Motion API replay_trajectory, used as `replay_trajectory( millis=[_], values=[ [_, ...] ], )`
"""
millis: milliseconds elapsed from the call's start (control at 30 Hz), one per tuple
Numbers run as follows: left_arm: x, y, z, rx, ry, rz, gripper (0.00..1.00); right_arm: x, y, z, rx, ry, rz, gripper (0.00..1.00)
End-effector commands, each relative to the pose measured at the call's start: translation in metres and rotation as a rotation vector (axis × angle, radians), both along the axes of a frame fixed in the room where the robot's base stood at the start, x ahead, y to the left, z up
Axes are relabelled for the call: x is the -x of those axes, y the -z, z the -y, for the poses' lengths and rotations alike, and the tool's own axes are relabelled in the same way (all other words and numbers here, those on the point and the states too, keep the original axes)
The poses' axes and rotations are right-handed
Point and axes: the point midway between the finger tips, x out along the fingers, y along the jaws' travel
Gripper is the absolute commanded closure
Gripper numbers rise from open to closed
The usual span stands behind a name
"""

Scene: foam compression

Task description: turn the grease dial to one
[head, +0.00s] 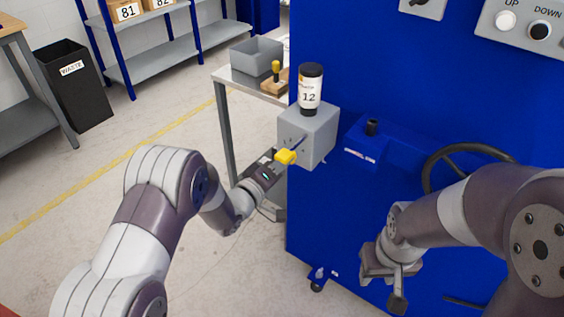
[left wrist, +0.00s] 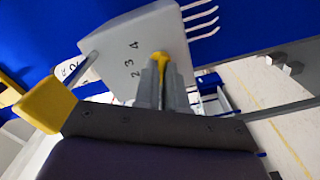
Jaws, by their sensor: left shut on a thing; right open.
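The grey grease box (head: 312,135) is fixed to the side of the blue machine, with a black-and-white cartridge marked 12 (head: 310,90) on top. In the left wrist view the box face (left wrist: 120,50) shows the numbers 2, 3 and 4; no 1 can be made out. My left gripper (left wrist: 160,85) is shut on the yellow dial (left wrist: 160,56) on that face. The fingers hide most of the dial, so its setting cannot be read. My right gripper (head: 388,280) is open and empty, in front of the blue machine, away from the box.
A lever with a yellow handle (head: 285,156) sticks out of the box beside my left gripper; the handle is also close in the left wrist view (left wrist: 45,105). A side table with a grey bin (head: 256,57) stands behind. A handwheel (head: 470,150) is near my right arm.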

Motion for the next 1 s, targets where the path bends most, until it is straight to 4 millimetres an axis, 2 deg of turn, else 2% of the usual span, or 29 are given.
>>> replay_trajectory(
  millis=[100,133,200,467,567,900,1000],
  values=[
    [0.0,0.001,0.0,0.001,0.0,-0.002,1.0,0.0,0.0,0.0,0.0,0.0,0.0,0.57],
    [0.0,0.001,0.0,0.001,0.0,-0.002,0.8,0.0,0.0,0.0,0.0,0.0,0.0,0.57],
    [0.0,0.001,0.0,0.001,0.0,-0.002,0.64,0.0,0.0,0.0,0.0,0.0,0.0,0.57],
    [0.001,0.0,-0.001,0.0,0.0,-0.001,0.64,0.0,0.0,0.0,0.0,0.0,0.0,0.57],
    [0.008,0.0,-0.006,-0.001,-0.001,-0.003,0.64,0.0,-0.001,0.0,0.0,0.0,0.0,0.57],
    [0.078,0.0,-0.058,0.0,-0.004,-0.005,0.64,0.0,-0.009,0.0,0.0,0.0,0.0,0.57],
    [0.092,0.0,-0.068,0.0,-0.005,-0.003,0.64,0.0,-0.01,0.0,0.0,0.0,0.0,0.57]
  ],
)
